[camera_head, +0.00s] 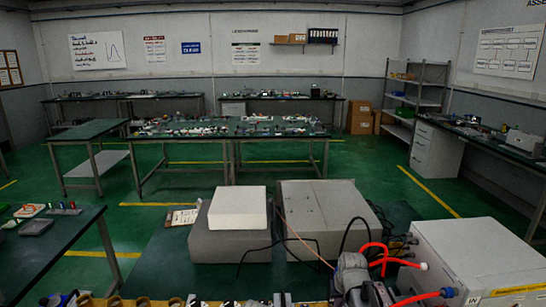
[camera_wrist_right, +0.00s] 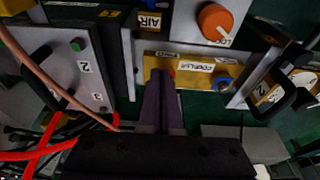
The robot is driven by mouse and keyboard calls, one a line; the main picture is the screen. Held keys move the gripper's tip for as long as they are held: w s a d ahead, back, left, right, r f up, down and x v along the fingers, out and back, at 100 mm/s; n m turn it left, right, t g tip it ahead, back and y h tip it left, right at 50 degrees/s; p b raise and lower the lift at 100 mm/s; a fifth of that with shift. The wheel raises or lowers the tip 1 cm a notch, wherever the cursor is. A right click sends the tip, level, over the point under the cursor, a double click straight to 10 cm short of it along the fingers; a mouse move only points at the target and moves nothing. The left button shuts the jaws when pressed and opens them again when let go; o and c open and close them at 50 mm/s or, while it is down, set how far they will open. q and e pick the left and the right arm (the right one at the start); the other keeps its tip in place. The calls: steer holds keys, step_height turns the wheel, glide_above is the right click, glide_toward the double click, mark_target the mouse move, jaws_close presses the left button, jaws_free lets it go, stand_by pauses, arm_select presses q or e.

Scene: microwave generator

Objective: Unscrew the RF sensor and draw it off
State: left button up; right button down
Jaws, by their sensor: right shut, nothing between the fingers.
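In the right wrist view, my right gripper (camera_wrist_right: 163,75) is shut, its two dark fingers side by side with nothing between them. Its tips overlap the left part of a brass panel (camera_wrist_right: 190,60) whose label seems to read "coupler". I cannot tell whether they touch it. The panel has a small red ring (camera_wrist_right: 171,73) beside the fingertips and a blue round fitting (camera_wrist_right: 223,83) to the right. I cannot make out the RF sensor for certain in either view. My left gripper is not in view.
An orange knob (camera_wrist_right: 215,21) sits above the panel, and black handles flank it. A copper-coloured cable (camera_wrist_right: 35,62) and red hose (camera_wrist_right: 42,150) run at the left. In the head view, grey boxes (camera_head: 325,215) and a white cabinet (camera_head: 470,255) crowd the near bench.

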steer(key=shift+d, duration=0.1)
stand_by(0.4)
steer(key=shift+s+d, duration=0.1)
steer(key=shift+s, duration=0.2)
steer(key=w+p+v, duration=0.1)
steer(key=p+v, duration=0.4)
steer(key=p, duration=0.1)
steer(key=shift+r, duration=0.55)
steer(key=shift+w, duration=0.1)
